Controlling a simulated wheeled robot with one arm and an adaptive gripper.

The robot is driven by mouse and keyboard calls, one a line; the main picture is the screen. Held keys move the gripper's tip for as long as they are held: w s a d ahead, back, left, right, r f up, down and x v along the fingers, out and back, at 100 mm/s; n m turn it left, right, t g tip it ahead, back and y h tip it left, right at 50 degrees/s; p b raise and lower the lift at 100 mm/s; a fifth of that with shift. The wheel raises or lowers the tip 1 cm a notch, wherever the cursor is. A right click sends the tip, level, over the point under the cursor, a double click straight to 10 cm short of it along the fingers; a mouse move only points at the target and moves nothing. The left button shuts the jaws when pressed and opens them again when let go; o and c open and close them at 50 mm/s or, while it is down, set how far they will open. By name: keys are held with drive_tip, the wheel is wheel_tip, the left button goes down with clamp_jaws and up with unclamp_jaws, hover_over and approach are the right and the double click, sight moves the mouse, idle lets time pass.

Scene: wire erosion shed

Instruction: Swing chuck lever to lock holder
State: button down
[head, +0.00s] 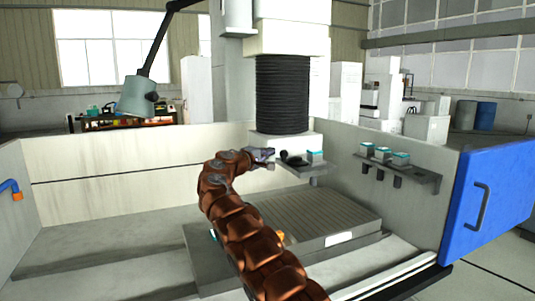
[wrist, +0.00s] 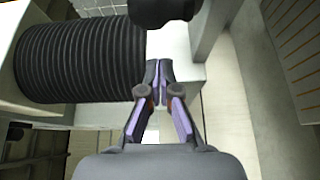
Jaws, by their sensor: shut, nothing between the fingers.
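The chuck lever appears to be the dark, round-ended piece (head: 292,158) below the machine head in the head view. A dark rounded end at the top edge of the wrist view (wrist: 160,11) may be the same lever. A teal-topped holder (head: 315,157) sits just right of it on a small grey plate. My gripper (head: 272,154) is close to the left of the dark piece. In the wrist view my gripper (wrist: 158,70) has its fingertips together with nothing between them, below the dark end in the picture. Contact with the lever cannot be told.
Black bellows (head: 282,93) hang above the work area and fill the upper left of the wrist view (wrist: 75,62). A rack (head: 425,177) with several teal-topped holders is on the right wall. A slatted table (head: 310,215) lies below. A blue door (head: 500,190) stands right.

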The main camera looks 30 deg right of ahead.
drive_tip(key=shift+s+d+b, duration=0.2)
drive_tip(key=shift+s+b, duration=0.3)
drive_tip(key=shift+s, duration=1.25)
